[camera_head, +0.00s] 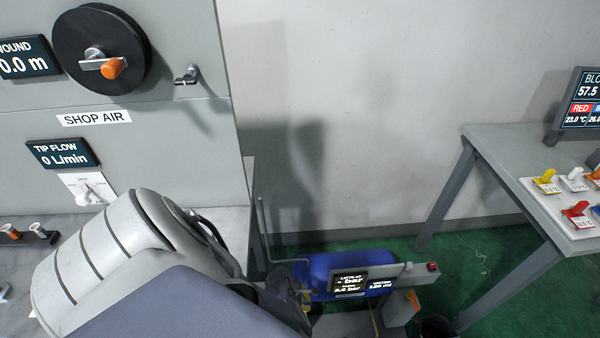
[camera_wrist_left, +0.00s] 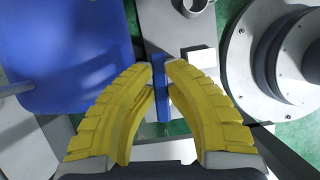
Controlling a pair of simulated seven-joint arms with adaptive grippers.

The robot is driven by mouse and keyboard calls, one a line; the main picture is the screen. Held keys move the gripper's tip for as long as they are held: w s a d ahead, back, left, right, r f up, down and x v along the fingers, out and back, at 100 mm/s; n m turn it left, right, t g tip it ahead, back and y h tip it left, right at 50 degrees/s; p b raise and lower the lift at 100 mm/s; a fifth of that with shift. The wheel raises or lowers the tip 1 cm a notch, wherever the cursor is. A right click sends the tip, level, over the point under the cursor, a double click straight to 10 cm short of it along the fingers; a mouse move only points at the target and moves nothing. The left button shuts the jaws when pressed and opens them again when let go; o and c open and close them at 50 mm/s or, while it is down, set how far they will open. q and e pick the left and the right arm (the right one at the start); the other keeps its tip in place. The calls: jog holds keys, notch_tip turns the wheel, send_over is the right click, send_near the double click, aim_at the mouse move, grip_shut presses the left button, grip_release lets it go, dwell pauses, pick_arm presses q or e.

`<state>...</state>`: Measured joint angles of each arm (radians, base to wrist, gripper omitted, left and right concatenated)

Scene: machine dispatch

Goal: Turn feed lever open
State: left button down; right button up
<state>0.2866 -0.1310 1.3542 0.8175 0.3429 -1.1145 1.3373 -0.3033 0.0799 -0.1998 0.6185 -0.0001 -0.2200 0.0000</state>
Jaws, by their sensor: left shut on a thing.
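My left gripper (camera_wrist_left: 162,82) shows in the left wrist view with its curved yellow fingers closed around a thin blue bar (camera_wrist_left: 161,108), which looks like the feed lever's handle. The bar stands between the fingertips, in front of a grey panel (camera_wrist_left: 176,32). In the head view my left gripper (camera_head: 303,298) is mostly hidden behind my arm, with only a bit of yellow showing beside a blue tank (camera_head: 330,272). The lever cannot be made out in the head view. My right gripper is in neither view.
The blue tank also fills the upper left of the wrist view (camera_wrist_left: 60,55). A round grey flanged part (camera_wrist_left: 250,70) is at the right. A dark display (camera_head: 362,281) stands before the tank. A table (camera_head: 500,150) with coloured parts is at the right, with green floor between.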

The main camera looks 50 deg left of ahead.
pick_arm(q)
jog(key=shift+a+n, duration=0.1)
jog(key=shift+n, duration=0.4)
jog(key=shift+w, duration=0.1)
jog(key=c, duration=1.4)
grip_release()
jog(key=shift+o, duration=0.2)
